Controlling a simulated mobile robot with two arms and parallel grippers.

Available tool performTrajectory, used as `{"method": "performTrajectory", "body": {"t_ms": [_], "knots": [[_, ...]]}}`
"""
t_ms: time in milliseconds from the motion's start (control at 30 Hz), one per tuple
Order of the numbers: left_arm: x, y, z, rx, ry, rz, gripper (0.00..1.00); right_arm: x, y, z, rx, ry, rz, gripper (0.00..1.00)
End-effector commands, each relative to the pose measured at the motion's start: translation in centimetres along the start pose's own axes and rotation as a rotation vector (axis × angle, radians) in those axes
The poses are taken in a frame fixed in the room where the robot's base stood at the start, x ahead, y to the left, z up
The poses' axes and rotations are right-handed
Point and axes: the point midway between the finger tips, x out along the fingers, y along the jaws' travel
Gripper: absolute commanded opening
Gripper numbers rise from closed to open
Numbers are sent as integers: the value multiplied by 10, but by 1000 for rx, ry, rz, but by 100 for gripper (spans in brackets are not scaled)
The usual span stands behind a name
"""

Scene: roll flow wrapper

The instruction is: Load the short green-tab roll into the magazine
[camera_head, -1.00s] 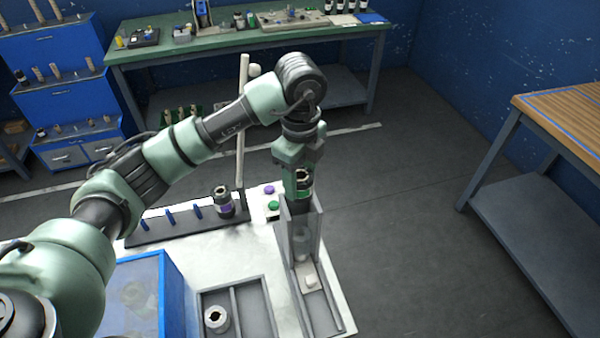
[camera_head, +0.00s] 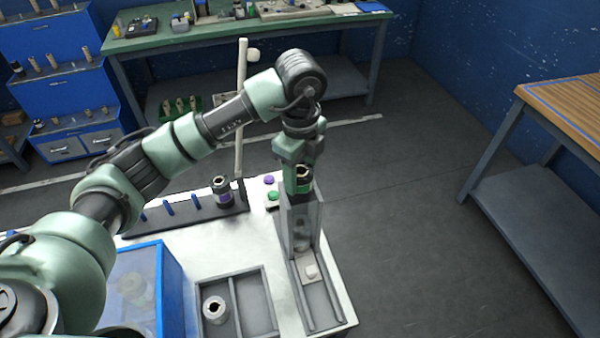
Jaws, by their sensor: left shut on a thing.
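My left gripper (camera_head: 298,178) points down over the top of the upright magazine (camera_head: 316,225) and is shut on the short green-tab roll (camera_head: 297,186). The roll is dark with a green band and sits at the magazine's mouth, between its walls. How deep it is cannot be told, since the gripper and walls cover part of it. A white block (camera_head: 311,271) lies in the channel at the magazine's foot. My right gripper is not in view.
Green (camera_head: 272,196) and purple (camera_head: 269,180) discs lie left of the magazine. A grey divided tray (camera_head: 256,300) holds a pale roll (camera_head: 214,310). A blue bin (camera_head: 170,290) stands left of it. A pale post (camera_head: 240,110) rises behind the rack (camera_head: 185,222).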

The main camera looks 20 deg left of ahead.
Motion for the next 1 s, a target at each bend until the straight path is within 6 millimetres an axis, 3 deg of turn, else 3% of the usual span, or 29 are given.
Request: {"method": "performTrajectory", "body": {"t_ms": [1000], "knots": [[18,0,0,-1,0,0,3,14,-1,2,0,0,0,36]]}}
